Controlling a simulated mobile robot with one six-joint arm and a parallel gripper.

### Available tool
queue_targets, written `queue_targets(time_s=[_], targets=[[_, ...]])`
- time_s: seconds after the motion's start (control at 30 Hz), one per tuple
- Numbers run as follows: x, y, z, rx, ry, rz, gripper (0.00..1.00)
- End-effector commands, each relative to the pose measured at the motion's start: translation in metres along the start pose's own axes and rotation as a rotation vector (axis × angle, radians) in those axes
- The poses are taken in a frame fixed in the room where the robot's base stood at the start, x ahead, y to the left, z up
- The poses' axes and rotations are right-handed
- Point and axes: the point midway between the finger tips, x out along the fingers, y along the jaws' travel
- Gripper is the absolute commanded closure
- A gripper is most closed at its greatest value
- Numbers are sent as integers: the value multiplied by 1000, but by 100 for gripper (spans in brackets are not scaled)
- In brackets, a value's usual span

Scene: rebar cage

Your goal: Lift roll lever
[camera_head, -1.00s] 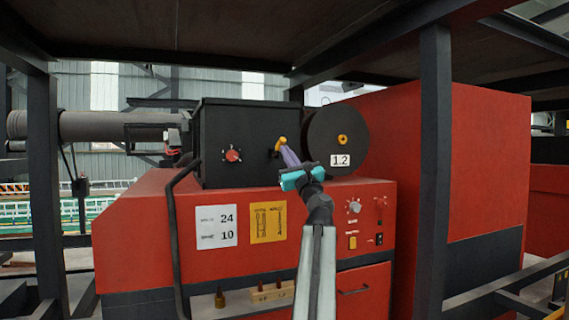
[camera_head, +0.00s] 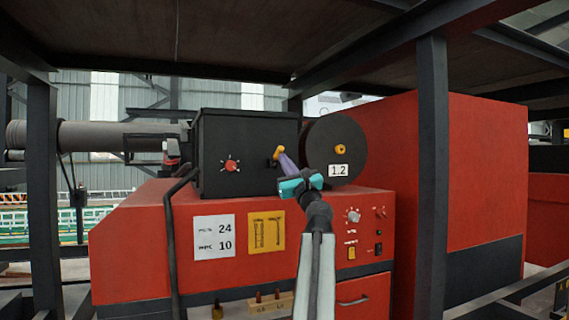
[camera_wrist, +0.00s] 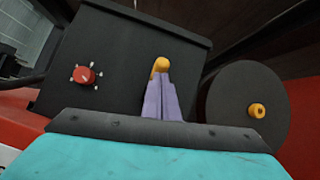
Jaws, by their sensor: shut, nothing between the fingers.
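The roll lever is a small yellow lever (camera_head: 279,151) on the front of the black box (camera_head: 250,125), left of the round black roll drum. In the wrist view the yellow lever (camera_wrist: 161,65) shows just beyond my fingertips. My gripper (camera_head: 282,158) has purple fingers and a teal body, and points up at the lever from below right. In the wrist view the fingers (camera_wrist: 161,80) are together and hold nothing. Their tips overlap the lower part of the lever there. I cannot tell whether they touch it.
The black roll drum (camera_head: 330,150) with a yellow hub and a "1.2" label stands right of the box. A red knob (camera_head: 231,165) is on the box's left side. The red machine (camera_head: 140,230) fills the space below. A dark post (camera_head: 432,180) stands at the right.

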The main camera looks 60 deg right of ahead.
Motion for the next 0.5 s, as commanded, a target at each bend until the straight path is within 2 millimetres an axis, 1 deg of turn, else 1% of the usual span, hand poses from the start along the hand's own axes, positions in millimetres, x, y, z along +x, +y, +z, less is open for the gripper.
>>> queue_targets(time_s=[0.03,0.17,0.27,0.5], targets=[[10,-8,22,7,-22,-18,100],[0,-8,20,8,-21,-18,100],[-11,-7,19,7,-20,-18,100],[-47,-5,12,5,-13,-13,100]])
